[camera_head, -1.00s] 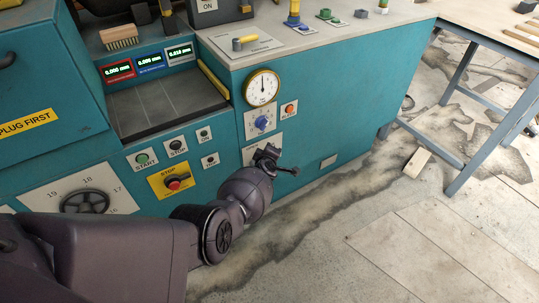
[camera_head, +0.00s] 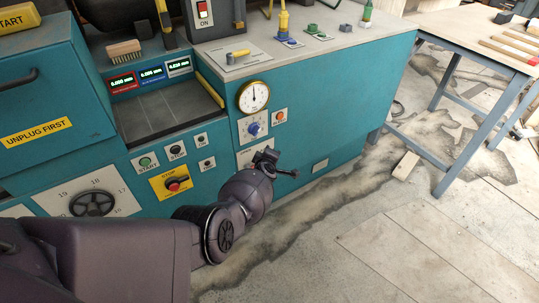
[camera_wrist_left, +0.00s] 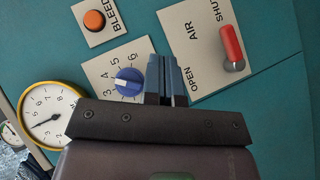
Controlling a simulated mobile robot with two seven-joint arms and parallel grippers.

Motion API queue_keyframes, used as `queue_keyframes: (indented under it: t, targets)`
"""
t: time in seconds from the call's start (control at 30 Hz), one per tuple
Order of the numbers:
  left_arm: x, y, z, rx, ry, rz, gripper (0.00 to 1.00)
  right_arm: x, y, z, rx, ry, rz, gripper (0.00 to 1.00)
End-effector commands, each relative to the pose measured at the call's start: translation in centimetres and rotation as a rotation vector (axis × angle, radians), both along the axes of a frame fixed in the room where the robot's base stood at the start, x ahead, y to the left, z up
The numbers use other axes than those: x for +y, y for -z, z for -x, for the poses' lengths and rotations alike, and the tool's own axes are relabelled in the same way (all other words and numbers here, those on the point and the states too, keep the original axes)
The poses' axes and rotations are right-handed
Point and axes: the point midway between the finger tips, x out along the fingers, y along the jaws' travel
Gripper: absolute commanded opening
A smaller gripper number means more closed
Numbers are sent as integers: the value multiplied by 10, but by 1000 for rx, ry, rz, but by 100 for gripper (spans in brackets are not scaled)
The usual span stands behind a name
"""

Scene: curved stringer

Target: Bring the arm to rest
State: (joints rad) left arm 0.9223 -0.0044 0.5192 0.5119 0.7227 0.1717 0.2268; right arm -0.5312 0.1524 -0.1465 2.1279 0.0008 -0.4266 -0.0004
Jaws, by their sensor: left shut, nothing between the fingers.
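My left arm (camera_head: 220,225) comes in from the left in the head view, in front of the teal machine. My left gripper (camera_head: 285,171) is at its end, low by the machine's front panel. In the left wrist view, my left gripper (camera_wrist_left: 166,78) has its two fingers together with nothing between them. Behind the fingers are a blue knob (camera_wrist_left: 128,82) on a numbered plate and an air valve with a red handle (camera_wrist_left: 231,44). The fingers overlap the plates in the picture; I cannot tell the gap. My right gripper is not in view.
The teal machine (camera_head: 345,125) fills the left and middle. A round gauge (camera_head: 253,96) and an orange button (camera_head: 279,116) are on its front. A workbench (camera_head: 470,42) stands at the right. A small wooden block (camera_head: 405,166) lies on the floor; the floor at lower right is clear.

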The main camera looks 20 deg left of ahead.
Motion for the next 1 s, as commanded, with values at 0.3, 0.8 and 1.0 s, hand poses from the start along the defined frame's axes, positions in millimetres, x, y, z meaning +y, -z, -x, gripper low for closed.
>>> queue_keyframes:
  t: [0.3,0.8,1.0]
  targets:
    - [0,0,0,1,1,-4,0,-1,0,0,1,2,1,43]
    - [5,-119,-40,-126,244,-365,0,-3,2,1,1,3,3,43]
    - [24,-155,-7,-147,327,-618,0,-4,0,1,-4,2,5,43]
